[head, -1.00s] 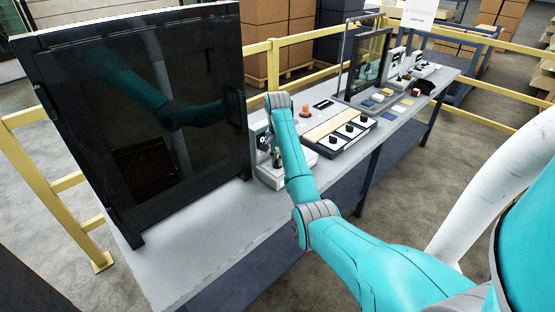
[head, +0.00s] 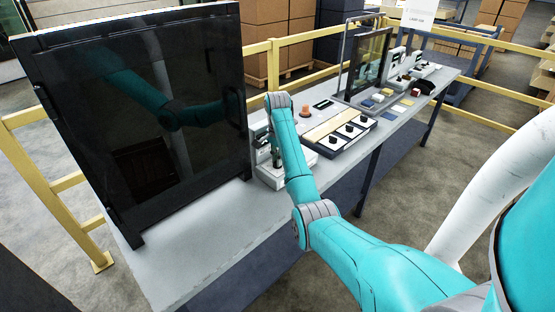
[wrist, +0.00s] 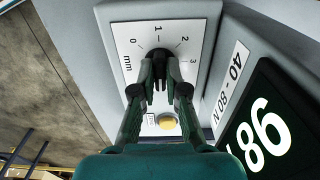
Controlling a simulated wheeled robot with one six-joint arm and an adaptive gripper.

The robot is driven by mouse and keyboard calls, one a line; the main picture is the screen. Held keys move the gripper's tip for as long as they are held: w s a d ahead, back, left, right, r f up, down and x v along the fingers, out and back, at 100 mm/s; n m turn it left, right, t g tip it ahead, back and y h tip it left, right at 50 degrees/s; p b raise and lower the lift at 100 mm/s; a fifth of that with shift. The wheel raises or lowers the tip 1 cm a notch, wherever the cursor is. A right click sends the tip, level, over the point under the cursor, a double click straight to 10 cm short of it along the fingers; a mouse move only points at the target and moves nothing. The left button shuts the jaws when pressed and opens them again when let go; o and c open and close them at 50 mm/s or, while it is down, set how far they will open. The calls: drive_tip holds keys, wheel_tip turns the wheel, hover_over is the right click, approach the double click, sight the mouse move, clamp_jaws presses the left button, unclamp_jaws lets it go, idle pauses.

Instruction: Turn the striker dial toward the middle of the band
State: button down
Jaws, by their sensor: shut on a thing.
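The striker dial (wrist: 159,62) is a black knob on a white scale plate (wrist: 130,35) marked 0, 1, 2, 3 and mm, in the wrist view. My gripper (wrist: 159,84) is shut on the knob, one dark finger on each side. The fingers and knob overlap, so I cannot tell where the pointer sits on the scale. In the head view, the grey-white device (head: 300,175) with the dial stands on the bench just right of the large dark cabinet. My arm covers much of it there, and the dial is hidden.

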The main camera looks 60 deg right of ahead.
drive_tip(key=c, duration=1.2)
unclamp_jaws()
drive_tip(key=shift+n, duration=0.3)
